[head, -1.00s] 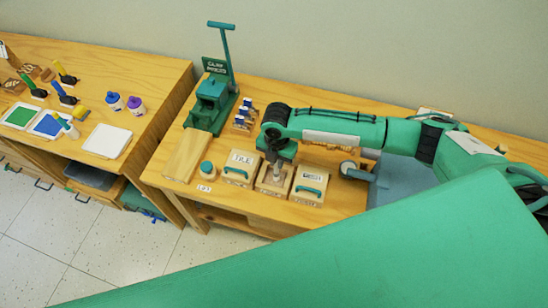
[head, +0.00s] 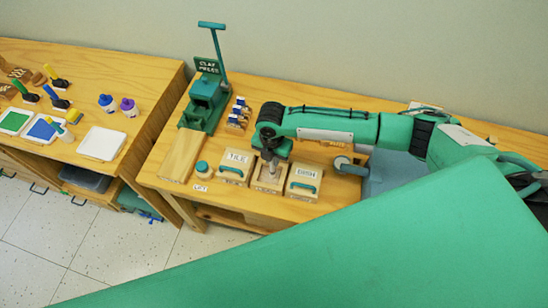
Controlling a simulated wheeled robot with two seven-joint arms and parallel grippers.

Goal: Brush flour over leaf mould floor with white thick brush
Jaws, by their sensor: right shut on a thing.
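My right gripper (head: 270,158) points down over the middle one of three wooden moulds on the right table. It is shut on a pale brush (head: 269,170), mostly hidden by the gripper, whose lower end is inside the middle mould. This open middle mould (head: 259,187) has its floor largely hidden; I cannot read a leaf shape in it. A mould with a green handle and a lettered label (head: 235,167) stands to its left, and another labelled DISH (head: 304,180) to its right. My left gripper is not in view.
A small green-lidded jar (head: 203,169) stands left of the moulds, behind a small card (head: 199,188). A green clay press (head: 205,100) with an upright handle and a wooden board (head: 182,155) are further left. Another table holds ink pads, brushes and bottles (head: 128,106).

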